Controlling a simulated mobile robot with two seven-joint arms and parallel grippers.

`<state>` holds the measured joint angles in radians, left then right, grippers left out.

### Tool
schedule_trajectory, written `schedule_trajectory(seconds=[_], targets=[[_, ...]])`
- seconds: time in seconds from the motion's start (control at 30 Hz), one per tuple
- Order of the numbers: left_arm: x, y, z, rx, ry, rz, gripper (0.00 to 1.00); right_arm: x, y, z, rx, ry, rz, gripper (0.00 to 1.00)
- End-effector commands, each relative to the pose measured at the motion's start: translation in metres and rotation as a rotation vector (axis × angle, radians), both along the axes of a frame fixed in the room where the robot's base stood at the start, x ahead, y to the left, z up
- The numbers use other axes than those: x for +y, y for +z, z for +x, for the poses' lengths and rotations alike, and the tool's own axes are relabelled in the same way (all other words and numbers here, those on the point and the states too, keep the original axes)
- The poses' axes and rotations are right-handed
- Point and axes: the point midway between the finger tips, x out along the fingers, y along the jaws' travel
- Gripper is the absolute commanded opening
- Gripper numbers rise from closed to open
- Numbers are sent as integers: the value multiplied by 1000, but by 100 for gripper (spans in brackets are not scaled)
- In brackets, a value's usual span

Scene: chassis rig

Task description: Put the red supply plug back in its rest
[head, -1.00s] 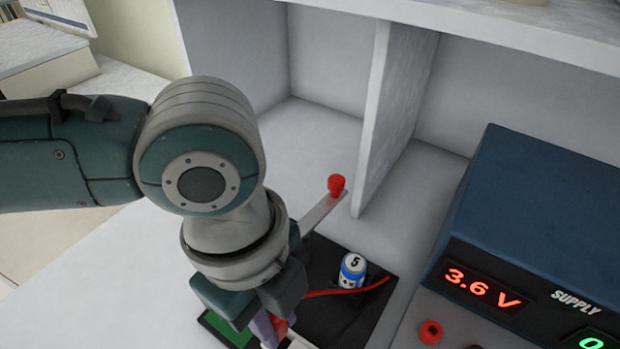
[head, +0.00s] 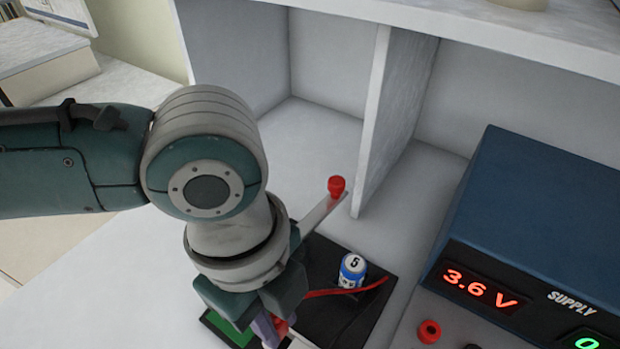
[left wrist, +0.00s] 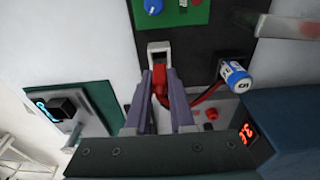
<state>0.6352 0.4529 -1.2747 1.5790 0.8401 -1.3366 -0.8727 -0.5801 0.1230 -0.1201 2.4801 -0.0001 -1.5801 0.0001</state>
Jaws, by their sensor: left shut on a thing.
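My left gripper (head: 268,330) is low over the black board, near the bottom edge of the head view. In the left wrist view its two purple fingers (left wrist: 161,100) are shut on the red supply plug (left wrist: 160,84). Only a little of the plug shows in the head view. A small white block with a dark opening (left wrist: 159,48) is just beyond the plug in the wrist view and looks like the rest. I cannot tell whether the plug touches it or is inside. A red lead (head: 330,292) runs from the plug side past the blue can. My right gripper is not in view.
A blue-and-white can marked 5 (head: 352,270) stands on the black board (head: 325,255). The blue supply (head: 540,220) reads 3.6 V, with a red socket (head: 429,331). A white partition (head: 385,120) stands behind.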

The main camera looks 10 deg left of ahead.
Motion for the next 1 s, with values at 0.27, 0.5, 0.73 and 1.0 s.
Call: schedule_trajectory(seconds=[0.27, 0.5, 0.73, 1.0], targets=[[0, 0, 0, 0, -1, 0, 0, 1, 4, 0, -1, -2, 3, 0], [0, -1, 0, 0, -1, 0, 0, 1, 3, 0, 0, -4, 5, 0], [0, -7, 0, 0, 0, 0, 0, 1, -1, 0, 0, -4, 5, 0], [0, -13, 0, 0, 0, 0, 0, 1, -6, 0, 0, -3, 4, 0]])
